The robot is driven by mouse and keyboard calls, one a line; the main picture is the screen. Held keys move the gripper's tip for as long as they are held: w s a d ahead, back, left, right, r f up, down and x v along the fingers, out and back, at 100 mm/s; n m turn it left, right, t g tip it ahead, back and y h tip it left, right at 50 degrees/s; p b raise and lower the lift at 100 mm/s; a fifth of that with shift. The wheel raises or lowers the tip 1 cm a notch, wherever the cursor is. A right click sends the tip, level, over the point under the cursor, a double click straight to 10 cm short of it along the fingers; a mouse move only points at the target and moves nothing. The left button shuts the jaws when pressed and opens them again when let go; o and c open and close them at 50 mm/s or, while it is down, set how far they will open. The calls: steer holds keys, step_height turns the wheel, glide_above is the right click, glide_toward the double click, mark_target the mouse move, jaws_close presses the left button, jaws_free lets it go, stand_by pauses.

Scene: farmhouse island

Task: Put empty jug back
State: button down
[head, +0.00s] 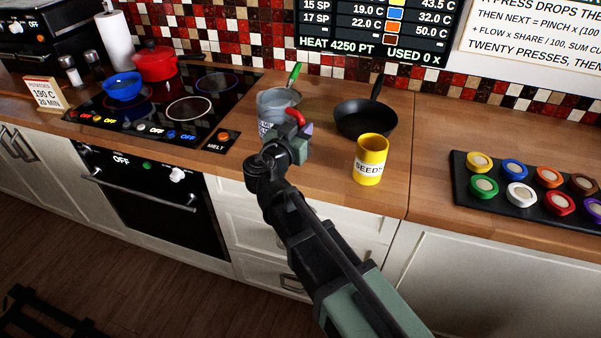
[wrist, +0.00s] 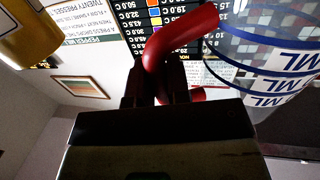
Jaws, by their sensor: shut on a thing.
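The clear jug (head: 268,108) with dark blue ML markings is on the left side of my gripper in the head view, over the wooden counter right of the hob. It also shows at the upper right of the wrist view (wrist: 262,58), and I see no contents there. My gripper (head: 296,131) is shut on the jug's red handle (wrist: 182,38). My gripper hides part of the jug in the head view. I cannot tell whether its base touches the counter.
A yellow SEEDS canister (head: 371,160) stands close right of my gripper. A black pan (head: 366,118) lies behind it. A green handle (head: 294,75) sticks up behind or inside the jug. The black hob (head: 215,105) is left; a tray of coloured pots (head: 500,205) is right.

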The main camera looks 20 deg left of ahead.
step_height(320, 180, down, 6)
steer(key=b, duration=0.4)
steer(key=shift+f+b, duration=0.15)
steer(key=shift+b, duration=0.15)
steer(key=shift+r, duration=0.25)
steer(key=shift+f, duration=0.15)
steer(key=c, duration=1.5)
jaws_free()
steer(key=shift+c, duration=0.2)
steer(key=o, duration=0.4)
steer(key=shift+o, duration=0.2)
steer(key=shift+s+r+p, duration=0.15)
steer(key=shift+r+p, duration=0.1)
steer(key=shift+p, duration=0.1)
steer(key=v, duration=1.1)
steer(key=shift+s, duration=0.4)
